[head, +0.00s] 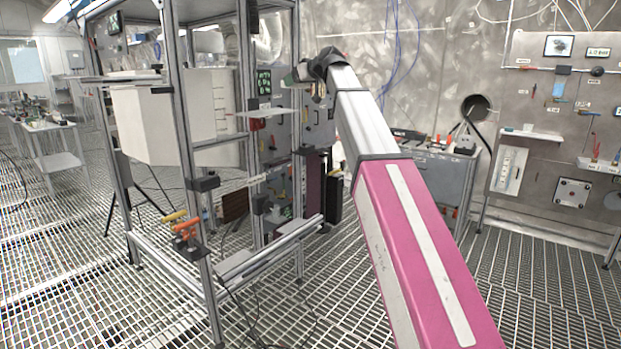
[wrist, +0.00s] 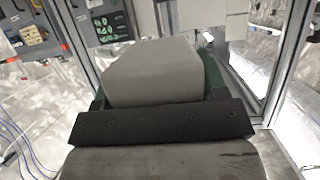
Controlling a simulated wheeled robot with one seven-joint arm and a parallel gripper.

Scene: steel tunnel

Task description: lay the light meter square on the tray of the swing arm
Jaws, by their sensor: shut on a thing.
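My gripper (head: 304,72) is at the end of my raised arm, at the upper right of the metal frame. It is shut on a dark green thing (head: 290,79), which seems to be the light meter. In the wrist view a grey blunt finger (wrist: 155,72) covers most of the light meter (wrist: 214,84); only dark green edges show on both sides. A thin pale plate (head: 268,112), apparently the tray of the swing arm, juts out below and left of my gripper. They look apart. The tray cannot be made out in the wrist view.
The frame's upright (head: 185,125) and a white box-like panel (head: 150,122) stand left of the tray. Dark panels with tools (head: 275,190) hang below. A grey workbench (head: 440,170) and a tool board (head: 560,120) are at right. The grating floor (head: 540,290) at front right is clear.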

